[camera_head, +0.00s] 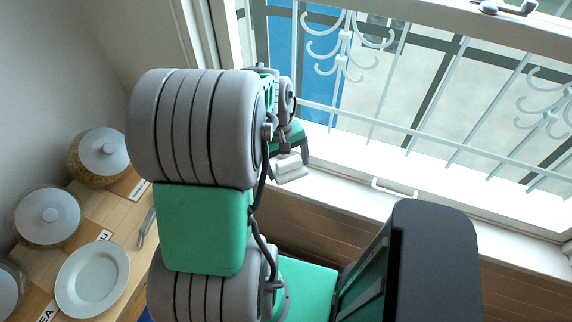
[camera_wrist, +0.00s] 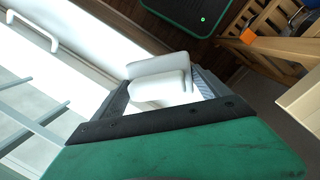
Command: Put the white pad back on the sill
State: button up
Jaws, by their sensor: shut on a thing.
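The white pad (camera_head: 290,170) is a small pale block at my gripper (camera_head: 289,150) in the head view. In the wrist view the white pad (camera_wrist: 160,88) sits between the dark fingers of my gripper (camera_wrist: 163,98), which is shut on it. The white sill (camera_head: 345,190) runs below the barred window in the head view, beside and behind the pad. The sill (camera_wrist: 95,45) also shows as a bright band at the upper left in the wrist view. I cannot tell whether the pad touches the sill.
White window bars (camera_head: 400,135) stand behind the sill. A white handle (camera_head: 394,188) is on the sill's front side. A wooden counter at left holds a plate (camera_head: 92,279) and lidded jars (camera_head: 48,216). A wooden chair (camera_wrist: 275,35) shows at the wrist view's upper right.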

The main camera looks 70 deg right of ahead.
jog(key=d+f, duration=0.2)
jog(key=f, duration=0.1)
jog(key=w+d+f+p, duration=0.1)
jog(key=d+f, duration=0.1)
jog(key=d, duration=0.1)
jog(key=shift+w+d+f, duration=0.1)
jog(key=shift+d+f, duration=0.1)
jog(key=shift+f, duration=0.2)
jog(key=f, duration=0.1)
jog(key=f+p, duration=0.1)
jog(key=f, duration=0.1)
jog(key=shift+w+d+f, duration=0.1)
jog(key=shift+d+f, duration=0.1)
jog(key=shift+d, duration=0.1)
jog(key=shift+f+b, duration=0.4)
jog(key=shift+f, duration=0.3)
jog(key=o, duration=1.7)
jog(key=shift+o, duration=0.2)
jog(key=shift+r, duration=0.1)
